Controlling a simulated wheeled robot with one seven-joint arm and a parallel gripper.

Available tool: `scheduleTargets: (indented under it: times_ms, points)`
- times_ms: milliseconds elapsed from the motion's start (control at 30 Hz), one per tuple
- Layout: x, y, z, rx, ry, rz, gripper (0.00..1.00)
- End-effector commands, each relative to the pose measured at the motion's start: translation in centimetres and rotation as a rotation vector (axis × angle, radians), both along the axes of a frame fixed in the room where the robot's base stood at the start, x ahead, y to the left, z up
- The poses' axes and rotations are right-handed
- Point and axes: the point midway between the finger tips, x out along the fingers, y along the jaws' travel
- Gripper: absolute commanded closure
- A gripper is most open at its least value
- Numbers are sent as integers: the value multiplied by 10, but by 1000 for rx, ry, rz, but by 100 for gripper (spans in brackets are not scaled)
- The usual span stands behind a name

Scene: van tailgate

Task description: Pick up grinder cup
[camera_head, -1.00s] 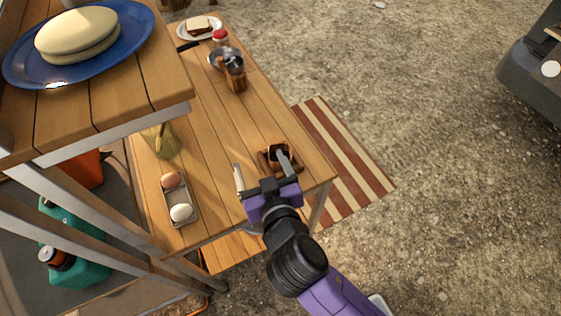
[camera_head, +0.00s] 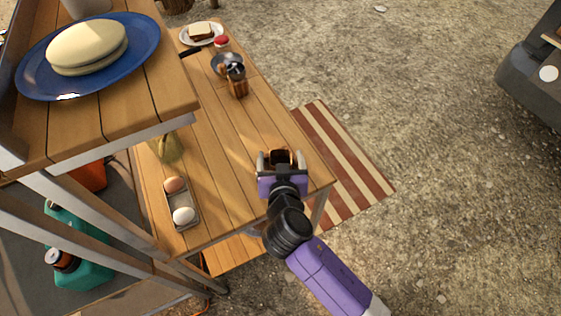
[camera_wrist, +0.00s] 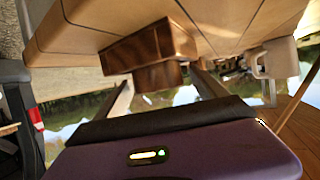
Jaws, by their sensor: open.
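A small brown wooden piece, open at the top, which appears to be the grinder cup (camera_head: 283,156), sits near the front right corner of the wooden table (camera_head: 225,150). My gripper (camera_head: 282,163) is open, with one finger on each side of this piece in the head view. In the wrist view the brown wooden piece (camera_wrist: 150,46) shows ahead, between and beyond the fingers of my gripper (camera_wrist: 162,76). I cannot tell whether either finger touches it. A brown grinder-like body with a metal top (camera_head: 237,82) stands farther back on the table.
A tray (camera_head: 195,212) with two eggs lies left of my gripper, with a greenish glass vessel (camera_head: 167,147) behind it. A dark pan (camera_head: 226,63), red-capped jar (camera_head: 221,43) and sandwich plate (camera_head: 215,38) are at the back. A raised shelf (camera_head: 120,110) overhangs the left. The table's middle is clear.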

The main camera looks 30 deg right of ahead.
Motion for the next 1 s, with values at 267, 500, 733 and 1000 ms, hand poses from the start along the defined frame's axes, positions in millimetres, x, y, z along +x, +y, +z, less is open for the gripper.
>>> scheduleTargets:
  times_ms: [267,500,733,1000]
  points:
    - [3,-1,-2,1,-1,1,19]
    - [3,-1,-1,0,0,1,66]
    - [3,-1,-1,0,0,1,87]
    - [3,-1,6,2,-3,0,87]
